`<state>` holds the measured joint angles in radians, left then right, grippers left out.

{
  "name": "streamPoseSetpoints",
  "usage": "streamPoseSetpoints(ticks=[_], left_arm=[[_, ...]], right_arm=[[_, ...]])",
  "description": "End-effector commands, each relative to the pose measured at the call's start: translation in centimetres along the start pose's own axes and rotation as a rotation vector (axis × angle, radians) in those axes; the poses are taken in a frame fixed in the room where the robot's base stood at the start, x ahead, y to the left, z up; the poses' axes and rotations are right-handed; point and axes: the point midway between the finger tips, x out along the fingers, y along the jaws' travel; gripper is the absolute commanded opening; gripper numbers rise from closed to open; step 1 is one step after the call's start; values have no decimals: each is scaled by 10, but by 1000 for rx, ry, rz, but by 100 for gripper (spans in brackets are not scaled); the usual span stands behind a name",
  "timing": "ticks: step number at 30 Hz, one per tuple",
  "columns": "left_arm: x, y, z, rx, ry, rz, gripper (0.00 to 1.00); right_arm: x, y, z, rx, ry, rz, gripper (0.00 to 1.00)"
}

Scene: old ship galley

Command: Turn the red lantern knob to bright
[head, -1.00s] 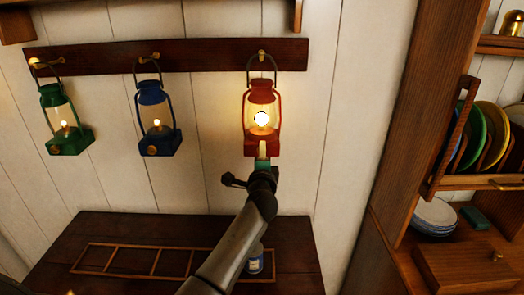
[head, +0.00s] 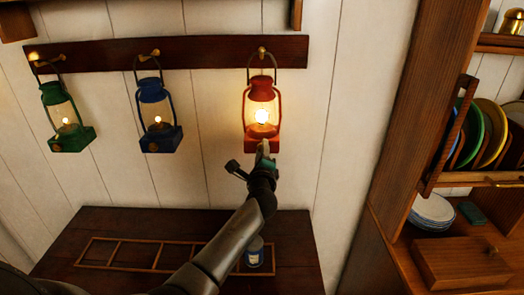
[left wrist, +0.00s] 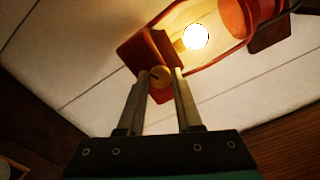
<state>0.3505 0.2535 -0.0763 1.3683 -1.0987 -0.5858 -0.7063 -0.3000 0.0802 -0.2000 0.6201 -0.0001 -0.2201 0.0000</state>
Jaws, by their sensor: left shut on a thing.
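The red lantern (head: 262,105) hangs from the right hook of the wall rail, brightly lit. In the left wrist view its red base and frame (left wrist: 146,52) show at a slant, with the glowing bulb (left wrist: 195,37) beside them. A round brass knob (left wrist: 160,77) with a dark mark sits on the front of the base. My left gripper (head: 264,150) reaches up to the base from below. In the left wrist view its two fingers (left wrist: 161,80) are shut on the knob, one on each side. The knob is hidden in the head view. My right gripper is not in view.
A blue lantern (head: 155,115) and a green lantern (head: 66,118), both dimmer, hang to the left. Below is a dark tabletop (head: 110,222) with a divided wooden frame and a small tin (head: 255,255). A plate rack (head: 470,180) stands at right.

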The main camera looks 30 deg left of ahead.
Motion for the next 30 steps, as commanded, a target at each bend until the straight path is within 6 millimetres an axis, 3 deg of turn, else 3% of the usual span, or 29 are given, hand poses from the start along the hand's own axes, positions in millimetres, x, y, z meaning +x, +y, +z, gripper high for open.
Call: streamPoseSetpoints(ticks=[6, 7, 15, 24, 30], left_arm=[[0, 0, 0, -1, 0, -1, 0], [0, 0, 0, -1, 0, -1, 36], [0, 0, 0, -2, 0, 0, 64], [-2, 0, 0, -2, 1, 0, 64], [-19, 1, -1, -3, 3, 1, 64]], right_arm=[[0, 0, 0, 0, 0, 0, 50], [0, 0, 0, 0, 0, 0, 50], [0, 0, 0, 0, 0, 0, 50], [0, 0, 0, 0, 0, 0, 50], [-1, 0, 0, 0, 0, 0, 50]])
